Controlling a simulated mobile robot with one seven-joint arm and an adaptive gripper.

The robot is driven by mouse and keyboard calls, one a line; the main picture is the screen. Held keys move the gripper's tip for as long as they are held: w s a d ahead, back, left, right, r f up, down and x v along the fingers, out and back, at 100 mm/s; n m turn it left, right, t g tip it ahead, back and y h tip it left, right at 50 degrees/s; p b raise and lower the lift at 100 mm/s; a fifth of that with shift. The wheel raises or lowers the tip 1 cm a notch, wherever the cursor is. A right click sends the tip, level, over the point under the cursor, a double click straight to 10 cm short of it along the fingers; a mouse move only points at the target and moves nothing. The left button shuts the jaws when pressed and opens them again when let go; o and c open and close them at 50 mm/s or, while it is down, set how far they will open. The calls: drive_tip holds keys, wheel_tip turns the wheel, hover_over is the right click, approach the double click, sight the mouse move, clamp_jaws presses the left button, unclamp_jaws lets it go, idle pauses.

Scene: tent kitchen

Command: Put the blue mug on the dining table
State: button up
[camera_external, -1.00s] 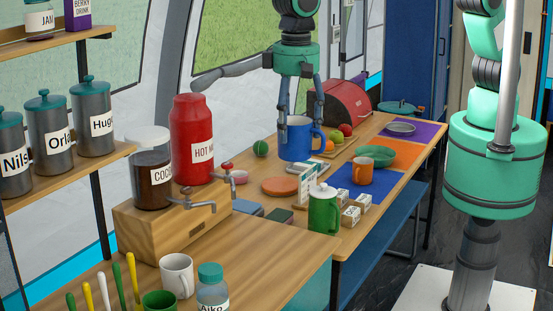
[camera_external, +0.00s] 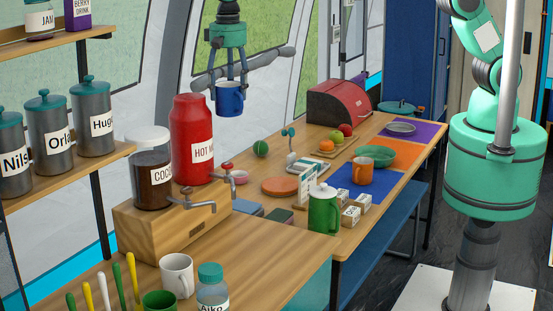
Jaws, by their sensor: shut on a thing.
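The blue mug (camera_external: 230,101) hangs upright in the air at the upper middle, between my gripper's fingers. My gripper (camera_external: 229,84) points down and is shut on the mug near its rim. The mug is well above the furniture and appears behind and above the red canister. The dining table (camera_external: 263,184) is the wooden one running to the back right, with purple, orange and blue mats. The exact spot under the mug cannot be told from this view.
The red canister (camera_external: 193,140) and cocoa jar (camera_external: 151,175) stand at the left. The table holds an orange mug (camera_external: 362,172), a green lidded mug (camera_external: 323,208), a green bowl (camera_external: 377,155), fruit and a red bread box (camera_external: 338,103). A small balance (camera_external: 291,145) stands mid-table.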

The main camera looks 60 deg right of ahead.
drive_tip(key=w+d+m, duration=0.2)
drive_tip(key=w+d, duration=0.6)
drive_tip(key=d, duration=0.6)
drive_tip(key=w+d+m, duration=0.2)
drive_tip(key=w+d, duration=0.5)
drive_tip(key=d, duration=0.7)
drive_tip(key=w+d+m, duration=0.3)
drive_tip(key=w+d, duration=0.5)
drive_tip(key=d, duration=0.5)
drive_tip(key=s+d+m+b, duration=0.1)
drive_tip(key=d+m, duration=0.4)
drive_tip(key=d, duration=3.9)
drive_tip(key=shift+s+d+f, duration=0.15)
drive_tip(key=shift+s, duration=0.3)
drive_tip(key=f, duration=2.8)
drive_tip(key=shift+d, duration=0.2)
drive_tip(key=shift+f, duration=0.3)
drive_tip(key=shift+f, duration=0.1)
drive_tip(key=shift+f+b, duration=0.35)
drive_tip(key=shift+f, duration=2.7)
